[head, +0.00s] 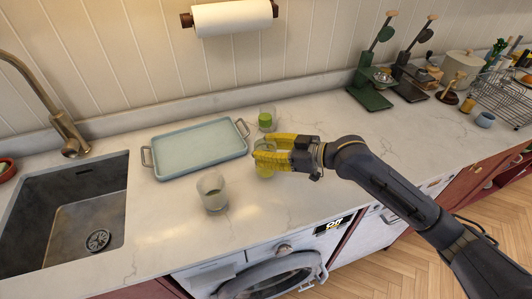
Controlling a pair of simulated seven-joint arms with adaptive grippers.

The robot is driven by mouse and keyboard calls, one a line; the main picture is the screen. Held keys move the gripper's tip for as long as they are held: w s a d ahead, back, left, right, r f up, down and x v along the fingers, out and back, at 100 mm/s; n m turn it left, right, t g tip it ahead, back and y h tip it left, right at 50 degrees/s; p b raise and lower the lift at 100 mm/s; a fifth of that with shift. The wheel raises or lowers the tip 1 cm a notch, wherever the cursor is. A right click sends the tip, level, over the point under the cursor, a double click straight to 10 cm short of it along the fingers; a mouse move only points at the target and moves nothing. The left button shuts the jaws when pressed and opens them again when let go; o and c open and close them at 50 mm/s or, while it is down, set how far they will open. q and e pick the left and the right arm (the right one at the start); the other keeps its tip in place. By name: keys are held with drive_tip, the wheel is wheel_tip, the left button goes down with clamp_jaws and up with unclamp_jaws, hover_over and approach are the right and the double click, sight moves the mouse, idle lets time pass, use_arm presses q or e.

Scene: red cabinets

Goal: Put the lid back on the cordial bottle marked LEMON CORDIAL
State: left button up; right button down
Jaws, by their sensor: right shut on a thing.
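My right gripper (259,151), with yellow fingers, reaches in from the right over the counter. It is shut on a small clear vessel with yellowish contents (264,171), which shows partly below the fingers. The fingers hide much of it, and I cannot tell whether it is the cordial bottle. Just behind stands a clear glass vessel with green contents (266,121). I see no readable LEMON CORDIAL marking and cannot make out a lid. My left gripper is not in view.
A pale blue tray (200,147) with handles lies left of the gripper. A frosted glass (212,193) stands in front of it. A sink (65,215) is at the left. Green and dark stands (371,92) and a wire rack (500,95) are back right. The front counter is mostly clear.

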drive_tip(key=shift+f, duration=0.7)
drive_tip(key=shift+f, duration=0.2)
drive_tip(key=c, duration=0.7)
unclamp_jaws()
drive_tip(key=shift+c, duration=0.2)
drive_tip(key=shift+r, duration=0.15)
drive_tip(key=v, duration=1.2)
drive_tip(key=shift+w, duration=0.1)
